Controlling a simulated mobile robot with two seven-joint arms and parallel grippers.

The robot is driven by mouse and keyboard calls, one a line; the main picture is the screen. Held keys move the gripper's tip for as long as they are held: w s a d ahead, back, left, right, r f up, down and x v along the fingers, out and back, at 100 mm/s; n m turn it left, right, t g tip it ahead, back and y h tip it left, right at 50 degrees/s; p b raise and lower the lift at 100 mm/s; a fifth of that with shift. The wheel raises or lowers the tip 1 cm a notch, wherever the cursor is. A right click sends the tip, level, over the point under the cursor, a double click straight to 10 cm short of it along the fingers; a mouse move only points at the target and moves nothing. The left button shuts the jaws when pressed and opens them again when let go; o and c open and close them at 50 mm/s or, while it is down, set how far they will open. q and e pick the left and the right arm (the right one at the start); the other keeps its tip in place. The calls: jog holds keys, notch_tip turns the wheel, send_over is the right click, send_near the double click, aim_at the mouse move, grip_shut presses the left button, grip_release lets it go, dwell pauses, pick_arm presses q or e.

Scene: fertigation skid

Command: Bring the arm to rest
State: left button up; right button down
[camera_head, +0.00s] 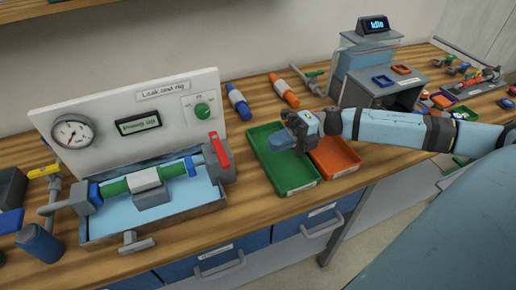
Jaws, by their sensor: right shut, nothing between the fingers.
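My right arm comes in from the right edge, light blue with dark joints, and reaches left over the bench. Its gripper (299,132) is shut and empty, above the line where the green tray (285,189) and the orange tray (345,170) meet. The gripper and its wrist hide part of both trays. A blue-grey round shape (280,140) shows just left of the gripper, over the green tray; I cannot tell what it is. My left gripper is not in view.
The leak test rig (140,100) with gauge, display and a green pipe in its basin stands at left. Blue (238,101) and orange (284,90) cylinders lie behind the trays. A grey stand (385,85) with a display reading "Idle" is behind my forearm. Drawers run below the bench edge.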

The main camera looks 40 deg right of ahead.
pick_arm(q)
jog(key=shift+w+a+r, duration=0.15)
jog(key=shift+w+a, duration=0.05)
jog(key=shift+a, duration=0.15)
pick_arm(e)
jog(key=d, duration=0.2)
jog(key=s+d, duration=0.1)
jog(key=d, duration=0.1)
